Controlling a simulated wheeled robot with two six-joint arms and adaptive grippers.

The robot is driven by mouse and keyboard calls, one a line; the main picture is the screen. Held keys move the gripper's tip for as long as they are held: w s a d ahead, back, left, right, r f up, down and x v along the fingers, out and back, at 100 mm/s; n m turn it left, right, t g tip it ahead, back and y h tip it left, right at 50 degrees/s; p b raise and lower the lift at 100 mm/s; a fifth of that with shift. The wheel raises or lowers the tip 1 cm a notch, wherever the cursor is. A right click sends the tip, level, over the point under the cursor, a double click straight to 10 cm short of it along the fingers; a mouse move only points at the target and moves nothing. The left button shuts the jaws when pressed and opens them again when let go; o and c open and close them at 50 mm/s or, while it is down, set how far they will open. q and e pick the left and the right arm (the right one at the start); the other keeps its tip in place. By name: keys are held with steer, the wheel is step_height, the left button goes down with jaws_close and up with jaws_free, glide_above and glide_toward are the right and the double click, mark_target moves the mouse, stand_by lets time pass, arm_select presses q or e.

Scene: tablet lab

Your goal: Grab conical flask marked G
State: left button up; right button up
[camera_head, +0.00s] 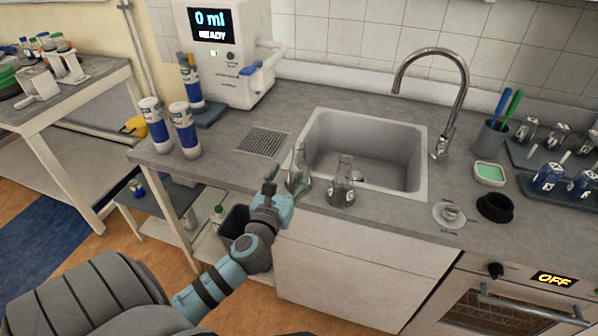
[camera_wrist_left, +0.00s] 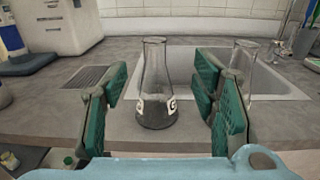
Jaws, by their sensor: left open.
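The conical flask marked G (camera_wrist_left: 157,95) stands upright at the counter's front edge, and its G label faces my left wrist view. In the head view, this flask (camera_head: 299,172) is partly hidden behind my left gripper (camera_head: 270,182). In the wrist view my left gripper (camera_wrist_left: 160,100) is open, with one green-padded finger on each side of the flask. The flask is a little beyond the fingertips with gaps on both sides. A second conical flask (camera_head: 342,183) stands to its right and shows behind the right finger in the wrist view (camera_wrist_left: 241,70). My right gripper is not in view.
The sink (camera_head: 412,178) lies behind the flasks, with a tall faucet (camera_head: 463,95). A drain grate (camera_head: 263,142) and blue-white bottles (camera_head: 184,130) are to the left. A small white dish (camera_head: 449,214) and a black bowl (camera_head: 495,207) stand to the right.

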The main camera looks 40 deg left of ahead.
mark_target(297, 152)
arm_select(q)
steer(key=x, duration=1.1)
steer(key=shift+s+a+b, duration=0.1)
steer(key=shift+a+b, duration=0.2)
steer(key=shift+a, duration=0.15)
jaws_close()
